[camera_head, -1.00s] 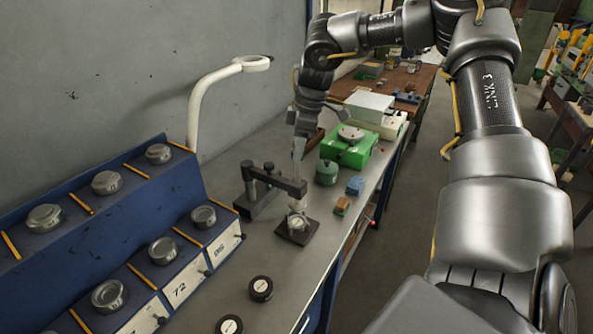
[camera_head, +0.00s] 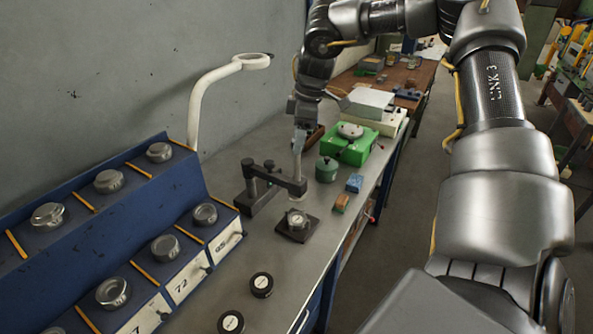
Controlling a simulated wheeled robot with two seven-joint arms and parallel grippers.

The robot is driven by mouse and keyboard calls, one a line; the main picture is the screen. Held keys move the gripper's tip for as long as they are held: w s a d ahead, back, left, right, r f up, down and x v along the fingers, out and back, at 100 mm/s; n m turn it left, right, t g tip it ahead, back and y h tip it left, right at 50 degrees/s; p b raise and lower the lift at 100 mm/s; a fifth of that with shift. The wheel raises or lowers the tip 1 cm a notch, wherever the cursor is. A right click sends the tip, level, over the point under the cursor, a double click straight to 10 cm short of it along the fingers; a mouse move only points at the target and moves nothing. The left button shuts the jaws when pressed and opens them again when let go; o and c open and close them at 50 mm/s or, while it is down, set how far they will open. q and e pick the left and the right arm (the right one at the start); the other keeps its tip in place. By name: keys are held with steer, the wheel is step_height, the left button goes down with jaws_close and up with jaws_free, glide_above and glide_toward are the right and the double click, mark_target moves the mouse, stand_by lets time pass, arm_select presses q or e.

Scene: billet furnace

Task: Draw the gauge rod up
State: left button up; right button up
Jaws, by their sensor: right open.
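A dark gauge stand (camera_head: 262,190) stands on the grey bench, with a short horizontal arm reaching right. A thin pale piece, which looks like the gauge rod (camera_head: 297,204), shows below the end of this arm. Under it is a small round silver piece (camera_head: 296,219) on a dark square plate (camera_head: 298,233). My right gripper (camera_head: 298,172) comes down from above onto the end of the stand's arm, over the rod. It is open; its fingers are small, and I cannot tell whether they touch the rod's top. My left gripper is out of view.
A blue stepped rack (camera_head: 130,215) with round metal pieces fills the left. Black round pieces (camera_head: 261,285) lie in front. A white lamp (camera_head: 199,110) stands behind.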

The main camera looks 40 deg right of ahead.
steer(key=shift+r+p, duration=1.5)
steer(key=shift+r, duration=1.55)
